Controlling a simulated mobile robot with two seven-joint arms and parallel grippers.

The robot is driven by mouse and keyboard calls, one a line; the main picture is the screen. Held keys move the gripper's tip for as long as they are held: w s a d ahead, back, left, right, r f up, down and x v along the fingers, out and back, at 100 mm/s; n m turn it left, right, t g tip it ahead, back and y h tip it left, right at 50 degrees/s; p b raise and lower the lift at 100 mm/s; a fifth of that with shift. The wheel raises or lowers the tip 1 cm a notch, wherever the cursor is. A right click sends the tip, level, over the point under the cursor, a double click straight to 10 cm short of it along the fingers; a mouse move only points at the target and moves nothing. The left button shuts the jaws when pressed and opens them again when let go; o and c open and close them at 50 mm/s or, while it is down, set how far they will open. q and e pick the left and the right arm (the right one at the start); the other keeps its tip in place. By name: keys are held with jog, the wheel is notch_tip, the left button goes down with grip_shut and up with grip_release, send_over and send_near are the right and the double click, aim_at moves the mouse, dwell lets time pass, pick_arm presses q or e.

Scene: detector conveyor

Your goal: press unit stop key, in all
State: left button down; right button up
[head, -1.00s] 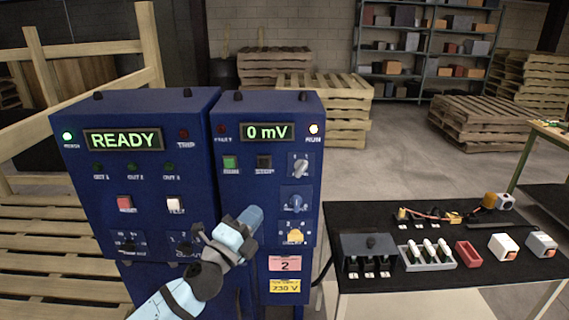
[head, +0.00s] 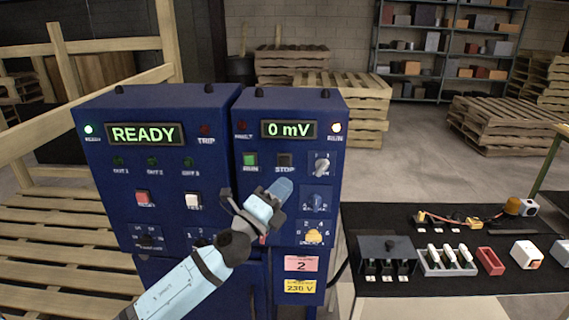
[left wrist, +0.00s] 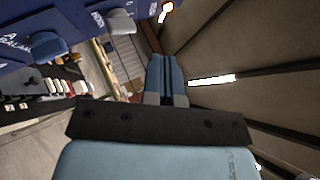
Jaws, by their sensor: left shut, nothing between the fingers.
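The right-hand blue unit (head: 246,190) has a "0 mV" display (head: 289,129), a lit green RUN key (head: 251,159) and a dark STOP key (head: 285,160) beside it. My left gripper (head: 281,189) is shut and empty, in front of this unit, below the STOP key in the head view and apart from it as far as I can tell. In the left wrist view its shut fingers (left wrist: 166,80) point up the picture, with the blue panel and its knobs (left wrist: 48,45) at upper left. The STOP key is not seen there. My right gripper is not in view.
The left blue unit (head: 110,195) shows "READY" and has a red key (head: 142,197) and a white key (head: 193,200). Rotary knobs (head: 321,165) line the right unit's right side. A black table (head: 440,290) with small parts stands to the right. Pallets (head: 345,90) stand behind.

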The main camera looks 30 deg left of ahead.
aim_at(285, 161)
pick_arm(q)
jog(key=shift+w+a+b, duration=0.2)
jog(key=shift+w+a, duration=0.4)
jog(key=shift+w, duration=0.4)
jog(key=shift+w+a+b, duration=0.2)
jog(key=shift+w+a, duration=0.45)
jog(key=shift+w, duration=0.3)
jog(key=shift+w+a+b, duration=0.2)
jog(key=shift+w+a, duration=0.4)
jog(key=shift+w, duration=0.4)
jog(key=shift+w+a, duration=0.2)
jog(key=shift+w, duration=0.15)
jog(key=shift+w+a+b, duration=0.25)
jog(key=shift+w+b, duration=0.05)
jog(key=shift+w, duration=0.1)
dwell(0.5)
dwell(0.3)
jog(key=shift+s+d, duration=0.45)
jog(key=shift+s, duration=0.35)
